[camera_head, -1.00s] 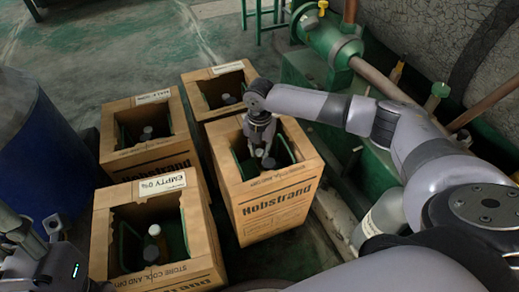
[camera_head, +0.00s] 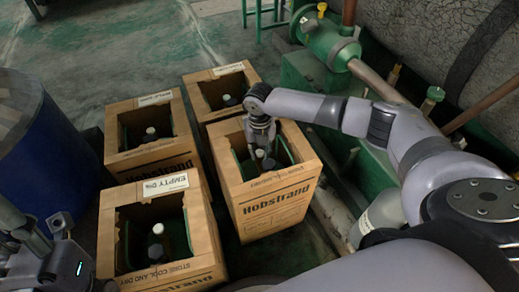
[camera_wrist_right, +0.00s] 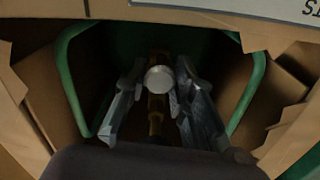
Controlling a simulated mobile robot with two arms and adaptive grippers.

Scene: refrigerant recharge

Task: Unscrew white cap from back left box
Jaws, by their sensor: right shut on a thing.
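My right gripper (camera_head: 261,152) reaches down into the front right cardboard box (camera_head: 262,208) in the head view. In the right wrist view its fingers stand on both sides of a round pale cap (camera_wrist_right: 158,79) on a brass-coloured stem, and it is shut on it. The box's green frame (camera_wrist_right: 72,95) curves around the gripper. The back left box (camera_head: 152,158) holds a dark bottle with a white cap (camera_head: 150,131); no gripper is at it. My left gripper (camera_head: 48,238) is at the lower left edge, away from the boxes; its jaws are unclear.
The front left box (camera_head: 166,184) has a label reading EMPTY and holds a bottle. Another open box (camera_head: 218,74) stands at the back right. A blue drum (camera_head: 45,140) stands at left. Green machinery with pipes (camera_head: 325,40) is at right. The floor behind the boxes is clear.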

